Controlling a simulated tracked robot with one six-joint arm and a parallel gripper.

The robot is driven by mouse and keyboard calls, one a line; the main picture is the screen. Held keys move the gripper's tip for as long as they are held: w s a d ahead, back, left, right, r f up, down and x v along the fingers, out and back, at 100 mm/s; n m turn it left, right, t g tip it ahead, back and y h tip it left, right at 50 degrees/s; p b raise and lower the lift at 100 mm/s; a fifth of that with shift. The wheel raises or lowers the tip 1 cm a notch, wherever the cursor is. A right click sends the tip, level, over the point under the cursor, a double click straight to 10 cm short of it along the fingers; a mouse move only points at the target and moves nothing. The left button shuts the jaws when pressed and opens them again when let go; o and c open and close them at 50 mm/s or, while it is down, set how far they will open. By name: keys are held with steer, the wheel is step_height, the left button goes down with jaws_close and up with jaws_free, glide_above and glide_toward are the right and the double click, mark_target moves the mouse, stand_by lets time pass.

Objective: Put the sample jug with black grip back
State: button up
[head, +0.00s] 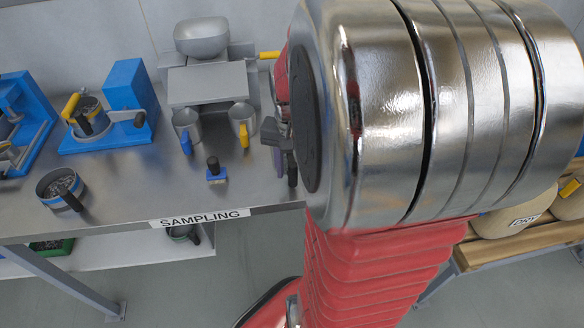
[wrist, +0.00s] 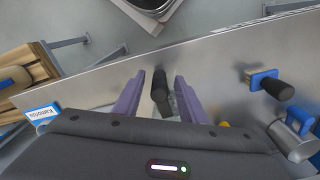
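A black grip (wrist: 160,92), seemingly that of the sample jug, stands between the two purple fingers of my gripper (wrist: 160,88) in the wrist view. A gap shows on each side of it, so my gripper looks open around it. The body below is mostly hidden by my gripper. In the head view the black grip (head: 292,170) shows beside a purple finger at the bench's right end, and my arm covers the rest. A jug with a blue grip (head: 186,126) and one with a yellow grip (head: 242,122) are at the grey sampling stand (head: 208,84).
A blue brush with a black handle (head: 215,170) lies on the steel bench (head: 130,178), left of my gripper. A filled pan (head: 61,188) and a blue-based device (head: 105,130) stand farther left. Sacks (head: 510,215) lie on a wooden rack at right.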

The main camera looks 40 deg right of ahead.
step_height(320, 180, up, 12)
stand_by(0.7)
steer(key=shift+a, duration=0.15)
steer(key=s+a+n+t, duration=0.1)
steer(key=a+n+t, duration=0.1)
steer(key=a+n, duration=0.4)
steer(key=s+a+n+t, duration=0.1)
steer(key=a+n+t, duration=0.2)
steer(key=a, duration=1.2)
steer(key=n, duration=0.2)
steer(key=shift+s+a+n, duration=0.15)
steer(key=shift+s+n, duration=0.15)
steer(key=shift+n, duration=0.1)
